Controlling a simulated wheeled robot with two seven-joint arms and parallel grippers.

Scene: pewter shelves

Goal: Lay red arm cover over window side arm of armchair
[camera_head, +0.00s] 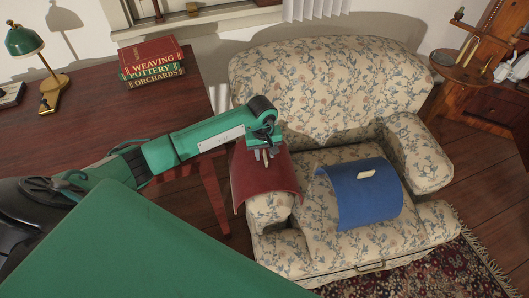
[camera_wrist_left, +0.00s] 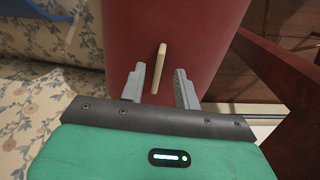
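The red arm cover (camera_head: 270,183) is a curved sheet draped over the left arm of the flowered armchair (camera_head: 268,209), on the picture's left side. In the left wrist view the cover (camera_wrist_left: 200,30) fills the upper middle, with a cream tab (camera_wrist_left: 158,68) standing on it. My left gripper (camera_head: 265,158) is just above the cover. In the wrist view its two fingers (camera_wrist_left: 159,87) are apart, with the tab between them and a gap on both sides. The cover's far underside is hidden. My right gripper is not in view.
A blue cover (camera_head: 362,200) with a cream tab lies on the seat. A wooden desk (camera_head: 95,115) at left holds books (camera_head: 152,62) and a green lamp (camera_head: 24,40). A wooden cabinet (camera_head: 465,75) stands at right. A patterned rug (camera_head: 440,268) lies in front.

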